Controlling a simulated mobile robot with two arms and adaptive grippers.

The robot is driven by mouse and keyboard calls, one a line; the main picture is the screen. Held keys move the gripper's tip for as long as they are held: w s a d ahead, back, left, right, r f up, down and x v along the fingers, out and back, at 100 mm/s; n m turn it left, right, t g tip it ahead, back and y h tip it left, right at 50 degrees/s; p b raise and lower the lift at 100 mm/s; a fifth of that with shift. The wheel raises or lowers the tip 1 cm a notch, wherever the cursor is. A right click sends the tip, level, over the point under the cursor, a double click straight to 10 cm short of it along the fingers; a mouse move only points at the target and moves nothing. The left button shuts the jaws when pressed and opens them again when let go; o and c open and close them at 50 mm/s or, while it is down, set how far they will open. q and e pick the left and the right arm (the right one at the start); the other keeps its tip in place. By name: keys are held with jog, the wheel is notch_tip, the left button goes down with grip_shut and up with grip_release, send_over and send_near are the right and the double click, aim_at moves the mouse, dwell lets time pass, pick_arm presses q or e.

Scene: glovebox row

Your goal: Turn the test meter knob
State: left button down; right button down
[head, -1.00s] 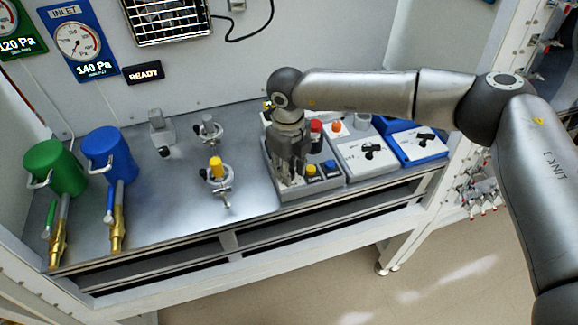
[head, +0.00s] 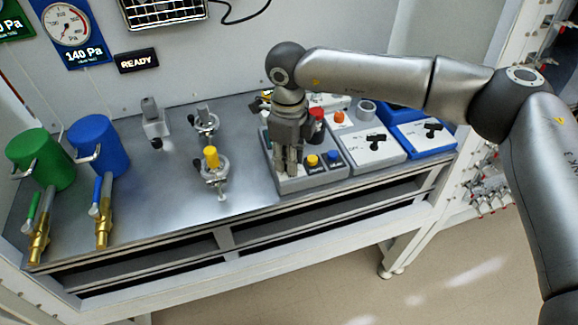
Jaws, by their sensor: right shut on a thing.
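My right gripper (head: 286,168) points down onto the left part of a grey control box (head: 313,183) on the bench. Its fingers are shut on the test meter knob, which they and the wrist hide. The grey box also carries a yellow button (head: 312,160), a blue button (head: 333,157) and a red knob (head: 317,113). To its right stands a white box (head: 378,148) with a black knob (head: 375,138), then a blue-edged box (head: 425,140) with another black knob (head: 433,128). My left gripper is not in view.
A green canister (head: 40,158) and a blue canister (head: 99,146) with brass fittings stand at the left. A clamp with a yellow top (head: 211,157) stands left of the grey box. Bare metal bench (head: 150,190) lies between. A "READY" sign (head: 137,61) hangs behind.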

jog(key=n+b, duration=0.2)
jog(key=shift+f+n+b, duration=0.2)
jog(key=shift+n+b, duration=0.1)
jog(key=shift+n, duration=0.1)
jog(key=n+b, duration=0.2)
jog(key=n, duration=0.1)
jog(key=shift+r+n+b, duration=0.1)
jog(key=shift+n+b, duration=0.2)
jog(key=n+b, duration=0.1)
jog(key=n, duration=0.2)
jog(key=shift+b, duration=0.3)
jog(key=shift+r+n+b, duration=0.15)
jog(key=shift+n+b, duration=0.3)
jog(key=shift+n, duration=1.25)
jog(key=c, duration=1.5)
grip_release()
